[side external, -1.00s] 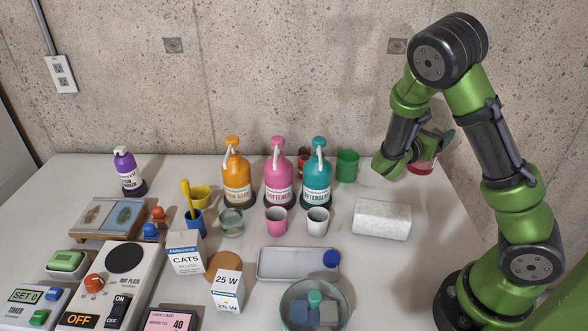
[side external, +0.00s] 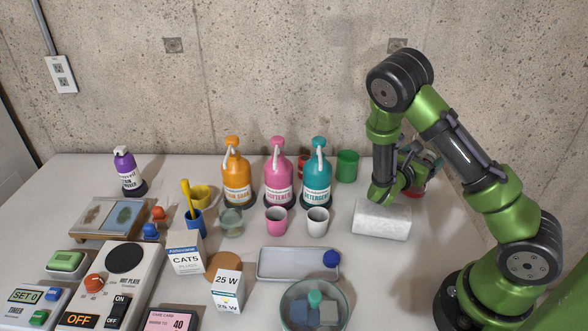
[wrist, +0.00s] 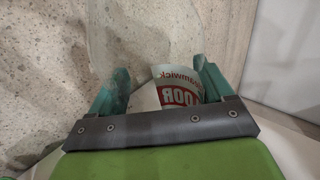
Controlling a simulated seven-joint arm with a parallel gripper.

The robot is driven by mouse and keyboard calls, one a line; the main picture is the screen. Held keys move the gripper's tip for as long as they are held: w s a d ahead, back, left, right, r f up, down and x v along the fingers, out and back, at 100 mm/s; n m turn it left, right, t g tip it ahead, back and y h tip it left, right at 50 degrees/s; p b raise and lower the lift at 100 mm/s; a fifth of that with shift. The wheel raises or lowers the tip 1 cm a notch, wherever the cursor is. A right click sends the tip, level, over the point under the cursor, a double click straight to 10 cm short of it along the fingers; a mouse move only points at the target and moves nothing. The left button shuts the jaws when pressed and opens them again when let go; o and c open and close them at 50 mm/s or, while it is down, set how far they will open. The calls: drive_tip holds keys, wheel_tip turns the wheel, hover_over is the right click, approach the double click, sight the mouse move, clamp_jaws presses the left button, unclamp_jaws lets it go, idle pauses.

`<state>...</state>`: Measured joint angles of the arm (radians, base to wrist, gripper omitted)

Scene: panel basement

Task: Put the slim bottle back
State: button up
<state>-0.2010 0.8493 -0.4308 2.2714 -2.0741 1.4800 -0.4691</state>
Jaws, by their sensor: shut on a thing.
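My gripper (wrist: 163,80) is shut on a bottle that I take to be the slim bottle (wrist: 181,95). Its pale label with red lettering, part of it reading "OOR", shows between the two teal fingers in the wrist view. In the side view my gripper (side external: 428,170) is at the right, mostly behind my forearm. A small red part of the held thing (side external: 416,193) shows beside it, close above the table's right part. The rest of the bottle is hidden, and I cannot tell whether it touches the table.
A white block (side external: 382,222) lies just in front of my wrist. Orange (side external: 236,180), pink (side external: 277,180) and teal (side external: 317,182) pump bottles stand left, near a green cup (side external: 348,166). A purple bottle (side external: 127,172) stands far left. The concrete wall is close behind.

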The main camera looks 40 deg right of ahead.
sight(422, 139)
drive_tip(key=o, duration=1.1)
drive_tip(key=shift+c, duration=0.2)
drive_tip(key=shift+a+r, duration=0.1)
drive_tip(key=shift+a, duration=0.05)
drive_tip(key=a+r, duration=0.1)
drive_tip(key=r, duration=0.1)
drive_tip(key=a+r, duration=0.3)
drive_tip(key=r, duration=0.2)
drive_tip(key=shift+a, duration=0.35)
